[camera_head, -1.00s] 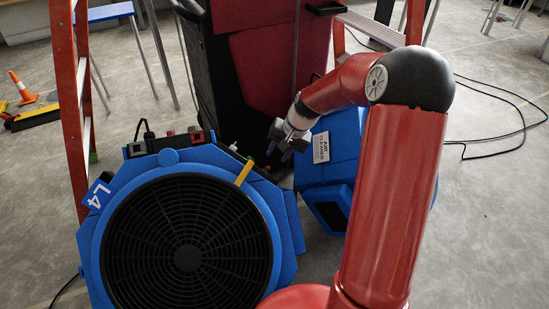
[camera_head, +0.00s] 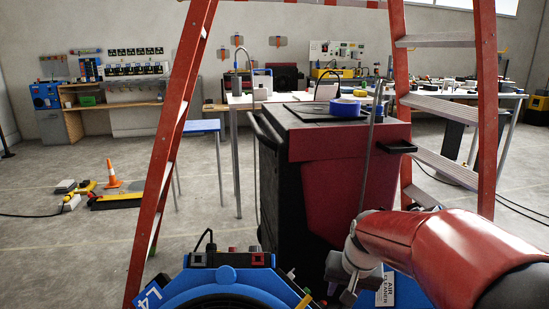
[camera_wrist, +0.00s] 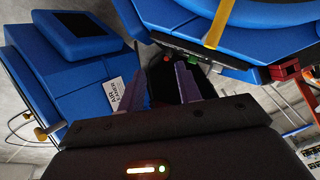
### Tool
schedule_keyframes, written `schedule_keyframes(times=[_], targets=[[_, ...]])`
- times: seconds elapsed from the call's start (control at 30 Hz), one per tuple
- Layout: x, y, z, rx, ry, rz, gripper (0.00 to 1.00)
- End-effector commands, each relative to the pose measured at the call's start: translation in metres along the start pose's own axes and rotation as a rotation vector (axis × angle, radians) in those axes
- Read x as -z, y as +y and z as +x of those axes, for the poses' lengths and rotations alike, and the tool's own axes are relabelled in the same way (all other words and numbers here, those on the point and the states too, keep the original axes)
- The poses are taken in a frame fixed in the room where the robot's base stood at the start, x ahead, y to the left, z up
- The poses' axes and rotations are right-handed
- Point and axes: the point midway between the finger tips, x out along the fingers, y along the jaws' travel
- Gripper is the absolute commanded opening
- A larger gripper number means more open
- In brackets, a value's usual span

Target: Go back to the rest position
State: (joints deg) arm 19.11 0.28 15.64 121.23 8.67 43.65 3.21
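My gripper (camera_head: 338,286) is at the bottom of the head view, low in front of the dark red and black cart (camera_head: 328,190). In the wrist view my gripper (camera_wrist: 162,80) shows two purple fingers set apart, with nothing held between them. The blue fan unit marked L4 (camera_head: 228,287) is just left of my gripper in the head view. The blue air cleaner (camera_wrist: 72,80) with a white label is to the left in the wrist view. My red arm reaches in from the lower right of the head view.
A red stepladder (camera_head: 172,150) straddles the cart, with its other rails (camera_head: 486,120) at right. An orange cone (camera_head: 112,175) and yellow-black items lie on the floor at left. Work tables line the back wall. Open floor (camera_head: 70,250) is at left.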

Motion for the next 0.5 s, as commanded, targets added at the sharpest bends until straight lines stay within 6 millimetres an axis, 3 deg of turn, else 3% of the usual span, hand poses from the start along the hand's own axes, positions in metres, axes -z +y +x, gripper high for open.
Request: schedule_keyframes(times=[0.03, 0.2, 0.33, 0.5], targets=[[-0.016, -0.002, -0.02, -0.021, 0.03, -0.033, 0.34], [-0.068, 0.001, -0.069, -0.069, 0.105, -0.117, 0.34], [-0.109, 0.009, -0.095, -0.08, 0.16, -0.169, 0.34], [-0.149, 0.018, -0.11, -0.072, 0.209, -0.213, 0.34]])
